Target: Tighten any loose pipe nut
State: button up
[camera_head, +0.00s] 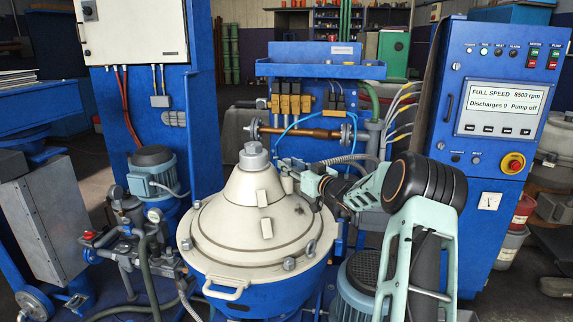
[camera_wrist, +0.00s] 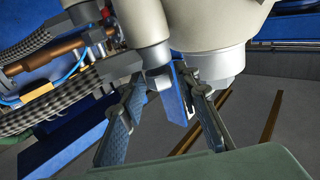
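A copper pipe (camera_head: 300,132) runs level across the blue back panel, with a round flange at each end. Pipe nuts are too small here to tell loose from tight. My gripper (camera_head: 287,174) is beside the upper cone of the cream separator bowl (camera_head: 262,187), below the pipe. In the wrist view, my gripper (camera_wrist: 166,84) has its two fingers spread apart, with grey fittings and a blue plate (camera_wrist: 176,100) seen around and beyond the tips. I cannot tell whether a finger touches them. The copper pipe (camera_wrist: 45,57) shows at the upper left of the wrist view.
Brass valves (camera_head: 290,103) sit above the pipe, with thin blue tubing near it. A grey braided hose (camera_head: 345,159) passes close to my gripper. The control cabinet (camera_head: 497,155) at right reads full speed, 8500 rpm, pump off. A motor and piping (camera_head: 150,170) stand at left.

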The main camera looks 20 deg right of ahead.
jog(key=shift+x, duration=1.05)
jog(key=shift+c, duration=0.5)
grip_shut()
